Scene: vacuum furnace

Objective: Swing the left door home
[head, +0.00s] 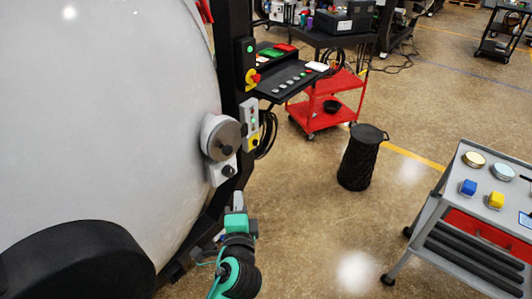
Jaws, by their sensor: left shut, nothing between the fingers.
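A large light-grey domed surface (110,110) fills the left of the head view and looks like the left door; its outer edges run out of the picture. A round grey fitting with a dark face (222,138) sits near its right edge, beside a black upright post. My left gripper (237,198) is at the bottom centre, just below this fitting and close to the dome's lower right edge. It is shut with nothing in it. I cannot tell whether it touches the door. My right gripper is not in view.
A control panel (290,78) juts out from the black post (230,60). A red cart (325,105) and a black bin (361,160) stand beyond. A grey trolley (455,185) with small parts on top is at the right. The floor between is clear.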

